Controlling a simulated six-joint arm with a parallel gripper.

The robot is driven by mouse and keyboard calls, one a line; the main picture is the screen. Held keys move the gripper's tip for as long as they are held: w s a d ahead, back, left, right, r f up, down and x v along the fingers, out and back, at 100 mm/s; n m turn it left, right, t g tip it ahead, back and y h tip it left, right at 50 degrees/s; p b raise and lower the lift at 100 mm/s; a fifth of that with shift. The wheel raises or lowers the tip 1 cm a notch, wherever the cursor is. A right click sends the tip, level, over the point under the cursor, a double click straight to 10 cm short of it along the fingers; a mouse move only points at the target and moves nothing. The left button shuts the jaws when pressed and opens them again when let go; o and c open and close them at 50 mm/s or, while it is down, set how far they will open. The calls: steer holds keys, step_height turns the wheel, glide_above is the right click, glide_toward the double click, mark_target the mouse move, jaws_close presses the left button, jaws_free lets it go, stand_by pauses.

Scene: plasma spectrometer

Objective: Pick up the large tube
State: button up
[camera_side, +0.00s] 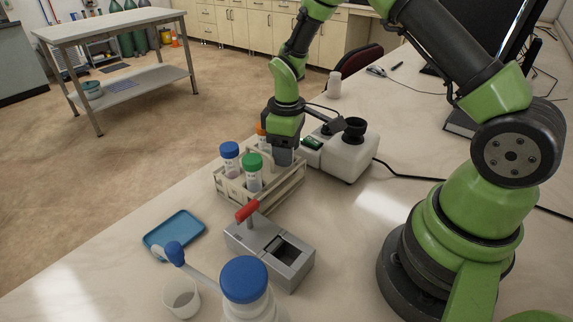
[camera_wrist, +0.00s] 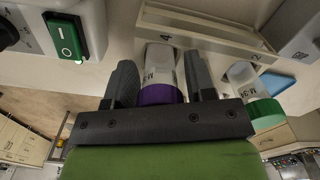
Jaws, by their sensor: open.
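A tube with a purple cap (camera_wrist: 158,94) and a white label is in the wrist view, between the two fingers of my gripper (camera_wrist: 161,75). The fingers are open, with a gap visible on each side of it. In the side view my gripper (camera_side: 283,157) points down over the right back part of a tube rack (camera_side: 231,194) and hides the purple-capped tube. The rack also holds a blue-capped tube (camera_side: 230,160), a green-capped tube (camera_side: 252,172) and an orange-capped tube (camera_side: 260,130), partly hidden. I cannot tell which one is largest.
A white device (camera_side: 345,155) with a black knob stands close right of the rack. A grey box with a red handle (camera_side: 270,250), a blue tray (camera_side: 174,233), a white cup (camera_side: 181,298) and a blue-capped bottle (camera_side: 246,290) stand in front. The bench's left edge is near.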

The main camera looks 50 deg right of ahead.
steer(key=c, duration=0.7)
steer(key=shift+r, duration=0.2)
step_height(320, 180, up, 10)
steer(key=shift+f, duration=0.1)
